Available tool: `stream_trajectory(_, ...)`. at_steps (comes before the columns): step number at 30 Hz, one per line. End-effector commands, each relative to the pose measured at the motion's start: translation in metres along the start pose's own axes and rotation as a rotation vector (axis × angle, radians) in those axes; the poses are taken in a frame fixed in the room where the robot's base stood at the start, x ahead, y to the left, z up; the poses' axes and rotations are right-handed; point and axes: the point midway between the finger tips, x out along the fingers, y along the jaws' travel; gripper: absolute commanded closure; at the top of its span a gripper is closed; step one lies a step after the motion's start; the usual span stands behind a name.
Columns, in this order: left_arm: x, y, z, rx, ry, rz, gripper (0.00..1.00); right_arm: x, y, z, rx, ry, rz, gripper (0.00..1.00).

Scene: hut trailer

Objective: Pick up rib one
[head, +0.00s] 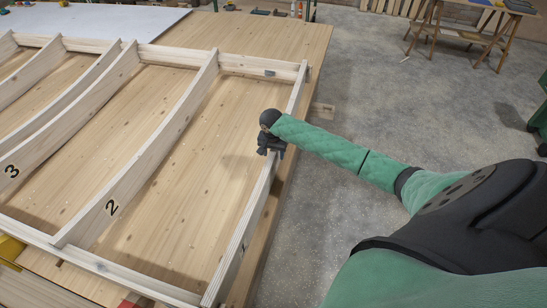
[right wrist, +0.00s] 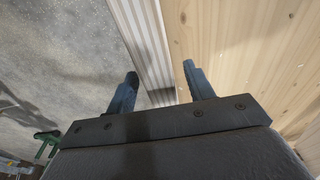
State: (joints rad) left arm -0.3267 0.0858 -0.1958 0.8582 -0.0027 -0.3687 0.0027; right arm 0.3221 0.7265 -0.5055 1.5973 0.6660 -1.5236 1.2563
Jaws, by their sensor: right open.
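Rib one (head: 234,250) is the rightmost pale wooden rib of the frame on the table. It stands on edge, running from the near rail to the far rail, and its number is not readable. My right gripper (head: 269,152) is over the middle of this rib, pointing down. In the right wrist view my open fingers (right wrist: 159,76) straddle the line of the rib (right wrist: 146,38), with one finger on each side. No grip on it shows. My left gripper is not in view.
Rib two (head: 140,170) and rib three (head: 70,115) stand to the left in the same frame, between the near rail (head: 120,278) and far rail (head: 255,65). A wooden tabletop (head: 270,35) lies beneath. Concrete floor (head: 400,105) is open to the right.

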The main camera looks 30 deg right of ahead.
Motion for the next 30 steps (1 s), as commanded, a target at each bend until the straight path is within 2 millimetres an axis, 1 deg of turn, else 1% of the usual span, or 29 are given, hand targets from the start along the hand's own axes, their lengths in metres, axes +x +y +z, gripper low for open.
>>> stream_trajectory(13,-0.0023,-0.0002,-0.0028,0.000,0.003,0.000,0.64,0.0015,0.0000,0.0004,0.000,0.000,0.000,0.47)
stream_trajectory(14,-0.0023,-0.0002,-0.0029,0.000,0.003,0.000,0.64,0.0015,0.0000,0.0004,0.000,0.000,0.000,0.51)
stream_trajectory(18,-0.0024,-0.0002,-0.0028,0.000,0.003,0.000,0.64,0.0016,0.0000,0.0004,0.000,-0.001,0.000,0.79)
stream_trajectory(20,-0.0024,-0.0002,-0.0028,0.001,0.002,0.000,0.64,0.0016,0.0000,0.0004,0.000,-0.001,0.000,0.90)
stream_trajectory(21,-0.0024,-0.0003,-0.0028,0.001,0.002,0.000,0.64,0.0016,0.0000,0.0004,0.000,-0.001,0.000,0.98)
stream_trajectory(22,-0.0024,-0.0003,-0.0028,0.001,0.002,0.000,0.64,0.0016,0.0000,0.0005,0.000,-0.001,0.000,1.00)
stream_trajectory(30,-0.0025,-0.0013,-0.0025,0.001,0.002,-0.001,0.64,-0.0005,-0.0007,-0.0008,0.001,0.001,-0.002,1.00)
